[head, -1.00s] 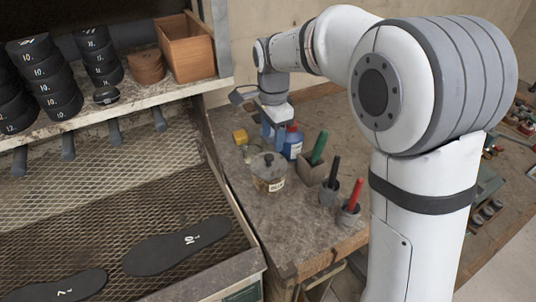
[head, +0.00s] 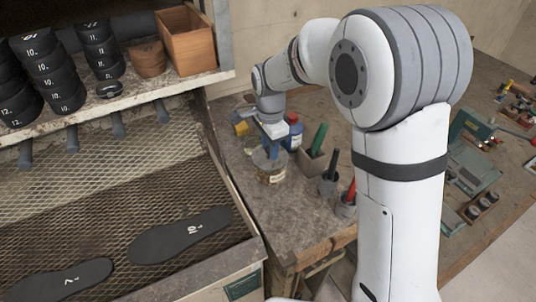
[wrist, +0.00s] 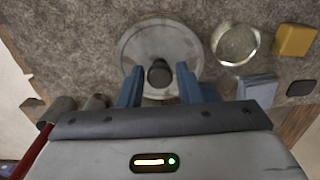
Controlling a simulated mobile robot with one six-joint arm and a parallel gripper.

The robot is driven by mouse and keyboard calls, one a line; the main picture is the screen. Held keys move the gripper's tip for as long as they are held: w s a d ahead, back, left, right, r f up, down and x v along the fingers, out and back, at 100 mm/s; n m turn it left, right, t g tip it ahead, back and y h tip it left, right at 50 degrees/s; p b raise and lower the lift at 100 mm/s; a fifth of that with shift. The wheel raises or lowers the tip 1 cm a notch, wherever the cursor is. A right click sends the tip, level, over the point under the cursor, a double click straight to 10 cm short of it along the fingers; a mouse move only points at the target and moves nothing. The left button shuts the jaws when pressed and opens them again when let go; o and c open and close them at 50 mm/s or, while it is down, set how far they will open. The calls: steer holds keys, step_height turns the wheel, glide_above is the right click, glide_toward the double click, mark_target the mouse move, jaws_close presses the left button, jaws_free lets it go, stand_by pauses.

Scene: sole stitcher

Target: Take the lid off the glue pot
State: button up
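The glue pot (head: 271,176) stands upright on the worn side bench in the head view, a tan label on its front. Its round grey lid (wrist: 136,50) with a dark knob (wrist: 160,73) is on top in the wrist view. My gripper (wrist: 158,78) is open, with one blue finger on each side of the knob. I see a gap between each finger and the knob; whether the fingers are down at its height I cannot tell. In the head view my gripper (head: 271,147) is directly above the pot and hides most of the lid.
Close to the pot are a blue bottle (head: 293,133), a box with a green-handled tool (head: 320,138), and dark cups with black and red handles. A yellow block (wrist: 294,40) and a glass jar (wrist: 237,44) lie right in the wrist view. Bare bench (head: 300,215) lies in front.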

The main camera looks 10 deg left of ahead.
steer(key=c, duration=0.6)
steer(key=shift+c, duration=0.2)
